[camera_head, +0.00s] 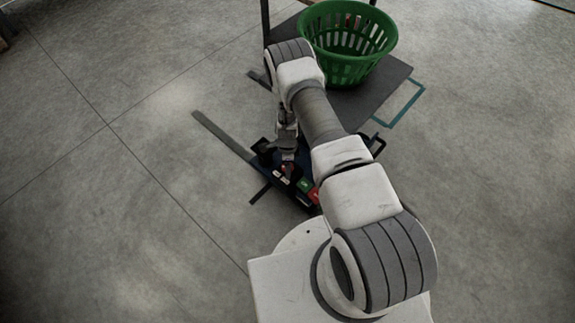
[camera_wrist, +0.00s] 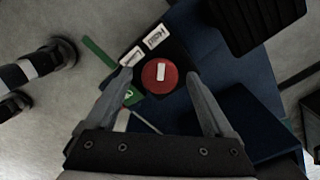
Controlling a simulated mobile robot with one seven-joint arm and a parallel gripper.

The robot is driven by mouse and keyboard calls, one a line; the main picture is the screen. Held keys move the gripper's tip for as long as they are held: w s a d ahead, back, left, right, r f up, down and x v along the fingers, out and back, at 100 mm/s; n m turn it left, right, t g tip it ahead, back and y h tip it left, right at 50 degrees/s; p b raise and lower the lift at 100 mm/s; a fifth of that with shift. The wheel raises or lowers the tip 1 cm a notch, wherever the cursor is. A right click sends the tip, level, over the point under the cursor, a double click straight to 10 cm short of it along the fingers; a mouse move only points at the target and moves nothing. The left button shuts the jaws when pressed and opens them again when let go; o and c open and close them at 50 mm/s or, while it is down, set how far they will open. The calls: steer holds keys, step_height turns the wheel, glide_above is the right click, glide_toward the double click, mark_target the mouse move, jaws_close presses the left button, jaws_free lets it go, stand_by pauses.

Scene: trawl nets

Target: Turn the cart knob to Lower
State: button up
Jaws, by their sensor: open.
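The cart's control panel is dark blue and black. In the wrist view its round red knob (camera_wrist: 151,84), with a white bar mark running near vertical, lies between my open fingers. My gripper (camera_wrist: 160,73) has one fingertip on each side of the knob, with gaps showing; I cannot tell how high it is above it. Two white labels (camera_wrist: 155,38) sit beyond the knob, their small text hard to read. In the head view my gripper (camera_head: 288,158) points down over the cart's panel (camera_head: 300,197), and my arm hides much of the cart.
A green basket (camera_head: 347,72) stands on a dark platform (camera_head: 391,78) at the back. A long grey bar (camera_head: 222,134) extends left from the cart. What look like dark shoes (camera_wrist: 62,53) show at the wrist view's left. The concrete floor at left is clear.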

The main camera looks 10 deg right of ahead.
steer(key=c, duration=1.4)
steer(key=shift+o, duration=0.2)
